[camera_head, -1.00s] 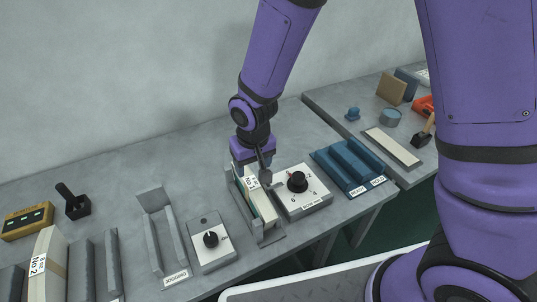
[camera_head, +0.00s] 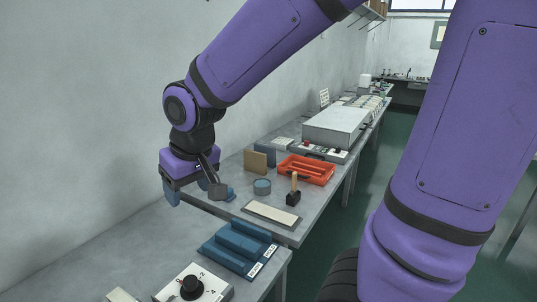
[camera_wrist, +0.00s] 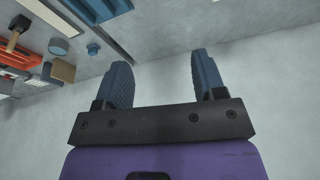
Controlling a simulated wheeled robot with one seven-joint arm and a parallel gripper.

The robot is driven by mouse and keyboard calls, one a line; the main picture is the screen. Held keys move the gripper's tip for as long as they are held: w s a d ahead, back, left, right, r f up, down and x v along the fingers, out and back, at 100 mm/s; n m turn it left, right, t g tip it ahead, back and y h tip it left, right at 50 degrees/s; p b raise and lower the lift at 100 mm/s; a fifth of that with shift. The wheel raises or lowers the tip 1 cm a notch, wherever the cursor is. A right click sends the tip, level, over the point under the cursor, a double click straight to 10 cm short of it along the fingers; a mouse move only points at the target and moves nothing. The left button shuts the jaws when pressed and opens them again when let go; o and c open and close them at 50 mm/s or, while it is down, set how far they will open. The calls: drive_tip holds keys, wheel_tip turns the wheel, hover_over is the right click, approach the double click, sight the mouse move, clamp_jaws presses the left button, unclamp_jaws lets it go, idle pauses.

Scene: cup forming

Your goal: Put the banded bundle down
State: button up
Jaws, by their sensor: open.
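My gripper (camera_head: 192,190) is raised above the bench near the wall, left of the small blue knob. In the wrist view its two blue fingers (camera_wrist: 160,72) are spread apart with nothing between them. A cream edge (camera_head: 118,296) at the bottom left of the head view may be the top of the banded bundle; most of it lies outside the picture. No bundle shows in the wrist view.
The white dial box (camera_head: 193,287) and blue two-groove rest (camera_head: 238,248) stand on the near bench. Beyond are a pale pad (camera_head: 271,214), a round tin (camera_head: 262,187), a wooden-handled tool (camera_head: 294,192) and a red tray (camera_head: 306,169).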

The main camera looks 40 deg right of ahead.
drive_tip(key=s+d+r+t, duration=0.1)
drive_tip(key=s+d+r, duration=0.3)
drive_tip(key=s, duration=0.2)
drive_tip(key=s+d+r+m, duration=0.1)
drive_tip(key=s+d+r, duration=0.3)
drive_tip(key=s, duration=0.3)
drive_tip(key=shift+s+d+r+t+h, duration=0.2)
drive_tip(key=shift+d+r+t+h, duration=0.1)
drive_tip(key=shift+t, duration=0.1)
